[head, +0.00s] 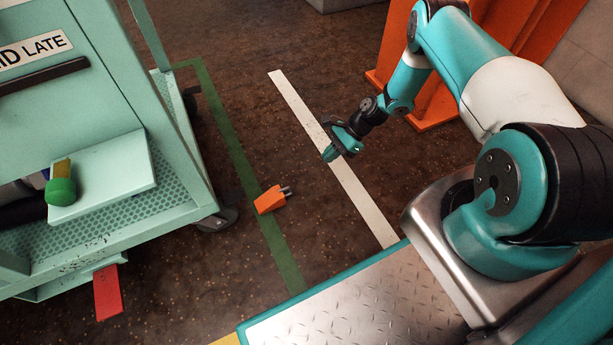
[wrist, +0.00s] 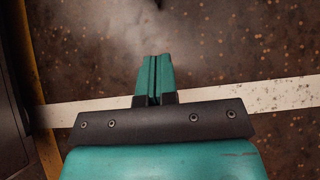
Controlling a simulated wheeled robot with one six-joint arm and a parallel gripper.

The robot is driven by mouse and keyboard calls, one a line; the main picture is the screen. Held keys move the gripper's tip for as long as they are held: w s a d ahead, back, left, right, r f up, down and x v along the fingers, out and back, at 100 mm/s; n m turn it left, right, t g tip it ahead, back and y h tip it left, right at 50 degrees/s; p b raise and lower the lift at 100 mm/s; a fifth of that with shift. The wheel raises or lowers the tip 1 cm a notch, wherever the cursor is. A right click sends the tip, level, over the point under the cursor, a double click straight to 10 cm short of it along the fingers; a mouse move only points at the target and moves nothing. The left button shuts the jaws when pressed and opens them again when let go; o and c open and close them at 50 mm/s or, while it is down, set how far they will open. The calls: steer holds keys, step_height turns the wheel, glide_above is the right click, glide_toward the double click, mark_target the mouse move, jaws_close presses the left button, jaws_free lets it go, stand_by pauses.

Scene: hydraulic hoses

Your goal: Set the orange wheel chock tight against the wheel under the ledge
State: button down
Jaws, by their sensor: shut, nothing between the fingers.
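The wheel (head: 218,219) is a dark caster under the lower ledge (head: 120,238) of the pale green cart. The chock lies to the right of this wheel, apart from it. My gripper (head: 330,154) is above the floor near the white line, up and to the right of the chock. In the wrist view my gripper (wrist: 155,62) is shut, its teal fingers together and empty. The chock is not in the wrist view.
The cart (head: 180,140) fills the left side, with another caster (head: 191,101) farther back. A red tag (head: 108,292) hangs at its lower edge. An orange structure (head: 440,110) stands at the back right.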

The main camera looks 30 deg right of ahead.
steer(key=b+x, duration=0.5)
steer(key=x, duration=0.5)
steer(key=shift+s+f, duration=0.1)
steer(key=shift+f, duration=0.05)
steer(key=a, duration=0.1)
steer(key=a+b, duration=0.1)
steer(key=a, duration=0.1)
steer(key=shift+a+r+b, duration=0.1)
steer(key=shift+r+b, duration=0.15)
steer(key=shift+b, duration=0.05)
steer(key=shift+a+r, duration=0.15)
steer(key=shift+a, duration=0.15)
